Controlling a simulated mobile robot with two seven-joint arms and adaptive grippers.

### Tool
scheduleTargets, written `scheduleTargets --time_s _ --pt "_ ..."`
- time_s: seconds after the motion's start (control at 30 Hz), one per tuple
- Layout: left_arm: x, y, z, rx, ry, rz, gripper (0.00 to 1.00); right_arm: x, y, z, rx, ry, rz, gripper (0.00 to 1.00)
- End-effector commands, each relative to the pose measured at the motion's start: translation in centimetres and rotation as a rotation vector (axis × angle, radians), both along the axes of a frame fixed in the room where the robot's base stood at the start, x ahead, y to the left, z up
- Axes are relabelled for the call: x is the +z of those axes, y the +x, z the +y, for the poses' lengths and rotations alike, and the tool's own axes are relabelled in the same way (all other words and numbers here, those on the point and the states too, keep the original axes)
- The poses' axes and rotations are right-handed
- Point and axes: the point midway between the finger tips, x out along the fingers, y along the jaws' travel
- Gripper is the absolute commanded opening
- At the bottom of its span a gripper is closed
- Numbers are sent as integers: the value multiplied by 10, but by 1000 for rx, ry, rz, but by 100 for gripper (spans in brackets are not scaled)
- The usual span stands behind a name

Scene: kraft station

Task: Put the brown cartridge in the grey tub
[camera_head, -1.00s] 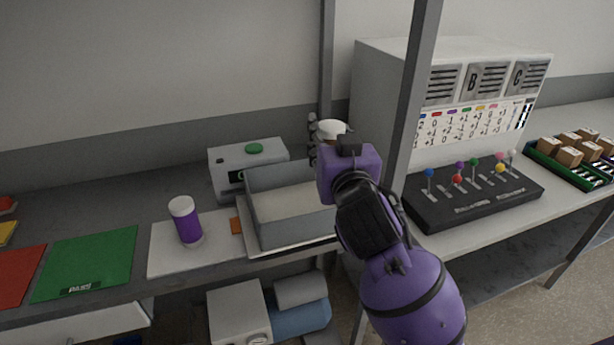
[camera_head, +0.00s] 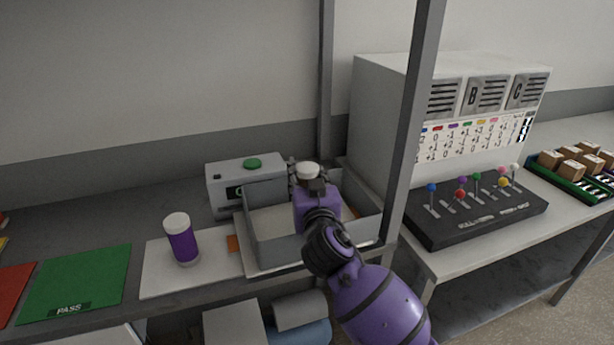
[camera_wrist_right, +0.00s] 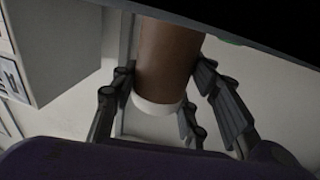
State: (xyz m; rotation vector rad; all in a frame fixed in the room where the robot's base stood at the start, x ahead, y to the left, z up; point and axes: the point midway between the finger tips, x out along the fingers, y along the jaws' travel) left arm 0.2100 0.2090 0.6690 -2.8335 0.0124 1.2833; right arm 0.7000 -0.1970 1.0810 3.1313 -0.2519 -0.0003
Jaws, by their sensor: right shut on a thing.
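The brown cartridge (camera_wrist_right: 168,55) has a white end (camera_wrist_right: 158,105) and sits between the fingers of my right gripper in the right wrist view. In the head view only its white cap (camera_head: 308,170) shows clearly; my gripper hides most of the body. My right gripper (camera_head: 306,181) is shut on the cartridge and appears over the grey tub (camera_head: 262,252). The tub is an open rectangular box near the shelf's front edge. My arm covers part of its inside and front wall. How high the cartridge is above the tub floor cannot be told. My left gripper is out of view.
A purple cartridge (camera_head: 181,240) with a white cap stands left of the tub. A grey box with a green button (camera_head: 252,164) is behind it. A dark upright post (camera_head: 409,150) rises right of the tub, beside a black lever panel (camera_head: 475,212).

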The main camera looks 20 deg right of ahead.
Motion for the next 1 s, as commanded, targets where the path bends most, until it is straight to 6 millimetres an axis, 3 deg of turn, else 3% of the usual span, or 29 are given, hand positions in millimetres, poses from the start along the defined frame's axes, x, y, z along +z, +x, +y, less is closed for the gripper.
scheduleTargets --time_s 0.7,0.73,0.83,1.0 --pt "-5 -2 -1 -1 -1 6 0 -10 0 0 0 1 -2 9" --pt "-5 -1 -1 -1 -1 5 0 -11 0 0 0 1 0 45" --pt "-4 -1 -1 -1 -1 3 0 -10 0 0 0 1 -1 59" --pt "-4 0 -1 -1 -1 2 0 -10 0 0 0 1 -1 60"
